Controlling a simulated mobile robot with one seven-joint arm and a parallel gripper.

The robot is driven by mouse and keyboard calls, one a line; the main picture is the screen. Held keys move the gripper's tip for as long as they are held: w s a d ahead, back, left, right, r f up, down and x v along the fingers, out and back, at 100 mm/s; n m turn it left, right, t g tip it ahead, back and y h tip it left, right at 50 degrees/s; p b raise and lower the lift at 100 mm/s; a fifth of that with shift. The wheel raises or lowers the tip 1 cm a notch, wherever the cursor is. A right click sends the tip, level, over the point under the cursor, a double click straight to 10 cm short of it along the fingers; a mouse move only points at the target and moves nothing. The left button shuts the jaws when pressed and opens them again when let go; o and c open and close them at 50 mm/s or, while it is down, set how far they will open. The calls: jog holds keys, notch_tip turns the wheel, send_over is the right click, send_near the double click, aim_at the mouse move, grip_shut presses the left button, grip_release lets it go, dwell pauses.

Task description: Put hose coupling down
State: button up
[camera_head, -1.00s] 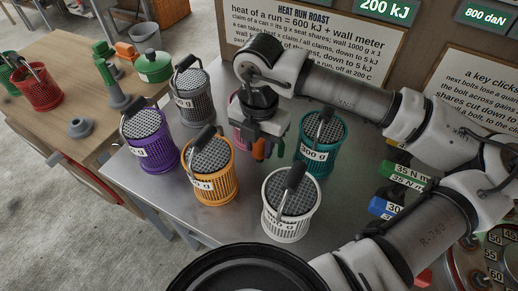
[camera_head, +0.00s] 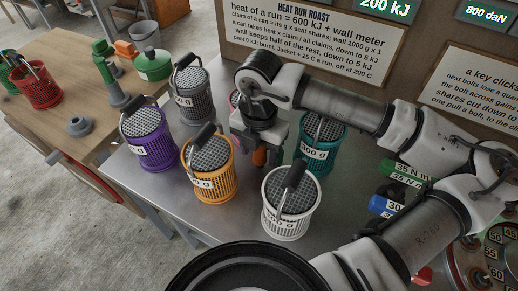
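My gripper (camera_head: 259,152) points down over the steel table, between the orange crate (camera_head: 208,186) and the teal crate (camera_head: 323,152).
The wooden table (camera_head: 55,95) at left holds a grey flanged part (camera_head: 80,125).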

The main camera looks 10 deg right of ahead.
jog(key=shift+r, duration=0.1)
jog(key=shift+r+p, duration=0.2)
jog(key=shift+p, duration=0.1)
notch_tip(320, 180, up, 12)
jog(key=shift+f+b, duration=0.15)
jog(key=shift+b, duration=0.45)
jog(key=shift+s, duration=0.1)
